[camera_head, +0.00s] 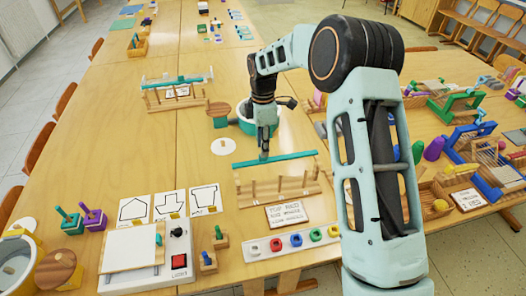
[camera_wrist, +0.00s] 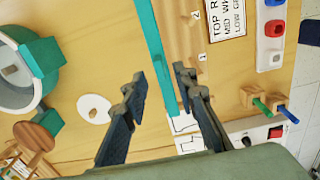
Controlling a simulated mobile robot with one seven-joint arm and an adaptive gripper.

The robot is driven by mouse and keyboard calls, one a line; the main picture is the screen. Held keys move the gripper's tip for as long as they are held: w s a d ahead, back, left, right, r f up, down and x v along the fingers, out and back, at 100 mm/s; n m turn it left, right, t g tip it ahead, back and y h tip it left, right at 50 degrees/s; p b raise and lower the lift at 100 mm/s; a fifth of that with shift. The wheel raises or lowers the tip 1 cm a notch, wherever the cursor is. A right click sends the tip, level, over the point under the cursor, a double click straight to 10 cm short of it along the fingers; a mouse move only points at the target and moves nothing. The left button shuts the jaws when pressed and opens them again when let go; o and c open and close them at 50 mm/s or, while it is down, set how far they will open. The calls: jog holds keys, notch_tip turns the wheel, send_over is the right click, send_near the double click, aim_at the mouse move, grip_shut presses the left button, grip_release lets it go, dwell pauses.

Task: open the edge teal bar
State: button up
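A long teal bar (camera_head: 275,159) runs left to right along the far side of a low wooden rack (camera_head: 280,199) with short posts. I cannot tell how it is joined to the rack. In the wrist view the teal bar (camera_wrist: 154,55) runs from the top edge down to the space between my fingers. My gripper (camera_head: 264,157) points down over the bar, left of its middle. In the wrist view my gripper (camera_wrist: 160,78) is open, one finger on each side of the bar. Whether a finger touches it is unclear.
A printed sign (camera_head: 287,214) and a strip of coloured knobs (camera_head: 290,241) lie in front of the rack. A similar rack (camera_head: 160,101) stands farther back. Bare table lies left of the disc.

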notch_tip(320, 180, up, 9)
jog(key=shift+f, duration=0.2)
dwell(0.4)
